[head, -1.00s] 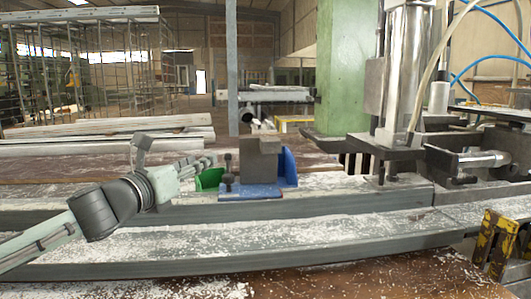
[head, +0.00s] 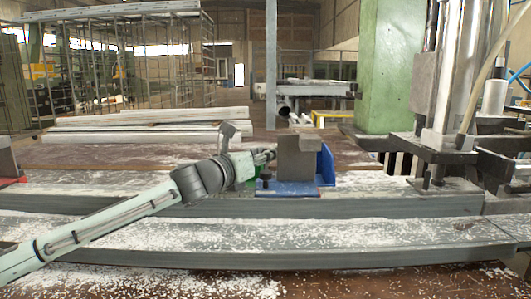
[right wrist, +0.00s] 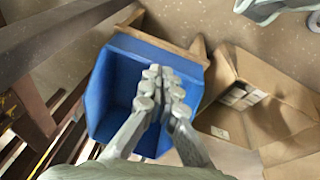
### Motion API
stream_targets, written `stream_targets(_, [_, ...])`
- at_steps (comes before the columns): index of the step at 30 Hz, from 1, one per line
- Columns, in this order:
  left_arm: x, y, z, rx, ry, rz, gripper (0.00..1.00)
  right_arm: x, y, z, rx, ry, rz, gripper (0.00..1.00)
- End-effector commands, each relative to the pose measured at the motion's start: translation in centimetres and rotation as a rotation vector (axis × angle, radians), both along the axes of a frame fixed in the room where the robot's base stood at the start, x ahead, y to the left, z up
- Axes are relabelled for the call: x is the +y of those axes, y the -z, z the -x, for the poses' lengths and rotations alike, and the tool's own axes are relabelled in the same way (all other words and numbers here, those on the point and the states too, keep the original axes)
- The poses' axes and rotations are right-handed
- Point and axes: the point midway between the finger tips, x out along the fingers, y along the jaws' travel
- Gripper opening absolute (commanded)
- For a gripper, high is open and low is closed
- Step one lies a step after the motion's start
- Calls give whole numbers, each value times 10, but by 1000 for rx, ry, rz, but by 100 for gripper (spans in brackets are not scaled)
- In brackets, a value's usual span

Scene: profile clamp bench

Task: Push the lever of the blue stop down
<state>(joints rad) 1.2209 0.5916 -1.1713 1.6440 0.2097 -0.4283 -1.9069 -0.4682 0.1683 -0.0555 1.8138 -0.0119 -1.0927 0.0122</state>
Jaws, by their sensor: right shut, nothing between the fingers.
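The blue stop (head: 326,165) sits on the long grey profile bench, with a blue base and upright plate. A grey block (head: 296,158) stands at it, and a dark knob (head: 265,179) is at its left side. I cannot make out the lever clearly. My left gripper (head: 264,156) is just left of the grey block, at about the height of its upper part. Whether they touch, and whether its fingers are open, is not clear. My right gripper (right wrist: 158,85) is shut and empty, in front of a blue bin in the right wrist view.
A red stop (head: 12,181) with a grey block stands at the left edge. A green column (head: 388,65) and a metal cylinder press (head: 455,80) rise to the right. The blue bin (right wrist: 112,85) and an open cardboard box (right wrist: 270,110) show in the right wrist view.

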Motion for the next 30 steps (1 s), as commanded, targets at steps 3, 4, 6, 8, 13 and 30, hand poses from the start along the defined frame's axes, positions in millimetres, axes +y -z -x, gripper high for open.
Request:
stream_targets(3, [0,0,0,0,0,0,36,0,0,0,-1,0,-1,0])
stream_targets(4, [0,0,0,0,0,0,32,0,0,0,-1,0,-1,0])
stream_targets(6, [0,0,0,0,0,0,24,0,0,0,-1,0,-1,0])
stream_targets(8, [0,0,0,0,0,0,16,0,0,0,-1,0,-1,0])
stream_targets(13, [0,0,0,0,0,0,0,0,0,0,0,0,0,0])
stream_targets(30, [-9,-1,0,20,0,-1,0,0,0,0,-1,1,-1,0])
